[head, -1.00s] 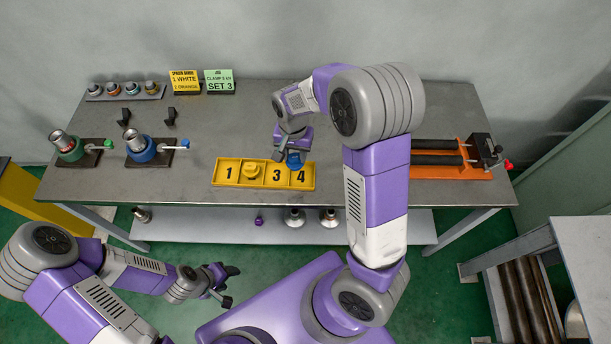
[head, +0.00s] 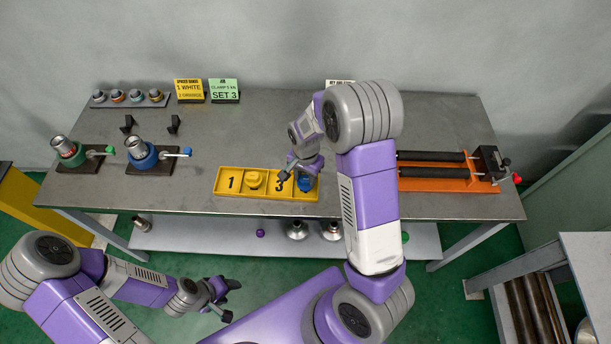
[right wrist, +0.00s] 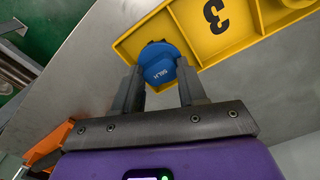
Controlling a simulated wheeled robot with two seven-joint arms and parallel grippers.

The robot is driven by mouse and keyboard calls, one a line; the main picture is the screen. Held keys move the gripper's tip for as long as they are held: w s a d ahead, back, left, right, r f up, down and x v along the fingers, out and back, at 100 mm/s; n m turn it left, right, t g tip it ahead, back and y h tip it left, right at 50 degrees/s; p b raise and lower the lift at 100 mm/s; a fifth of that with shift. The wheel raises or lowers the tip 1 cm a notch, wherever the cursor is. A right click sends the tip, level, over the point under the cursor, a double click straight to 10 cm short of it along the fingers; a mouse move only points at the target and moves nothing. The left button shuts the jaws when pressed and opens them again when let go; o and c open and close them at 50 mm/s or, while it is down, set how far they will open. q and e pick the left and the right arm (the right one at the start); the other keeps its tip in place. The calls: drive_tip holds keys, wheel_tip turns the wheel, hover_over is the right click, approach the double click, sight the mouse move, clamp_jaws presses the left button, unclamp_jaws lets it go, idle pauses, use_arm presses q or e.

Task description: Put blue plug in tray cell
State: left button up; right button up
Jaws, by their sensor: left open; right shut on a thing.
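The blue plug (head: 306,184) is between the fingers of my right gripper (head: 300,173), which is shut on it. It is at the right end cell of the yellow tray (head: 267,193) and covers the number there. In the right wrist view the plug (right wrist: 160,66) shows a printed blue face between both fingers (right wrist: 160,90), beside cell 3. I cannot tell whether it touches the cell floor. A yellow plug (head: 255,178) sits in the second cell; cells 1 and 3 are empty. My left gripper (head: 222,300) is open and empty, in front of the bench.
Green (head: 68,150) and blue (head: 141,151) vises stand at left, with a row of small fittings (head: 128,98) behind. An orange roller stand (head: 440,184) is at right. The bench around the tray is mostly clear.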

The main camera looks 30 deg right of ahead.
sight(306, 179)
drive_tip(key=shift+r, duration=0.1)
drive_tip(key=o, duration=0.7)
drive_tip(key=shift+f, duration=0.2)
drive_tip(key=o, duration=0.5)
drive_tip(key=shift+c, duration=0.2)
wheel_tip(306, 179, up, 12)
drive_tip(key=p, duration=0.2)
drive_tip(key=shift+r+p, duration=0.25)
drive_tip(key=shift+p, duration=0.05)
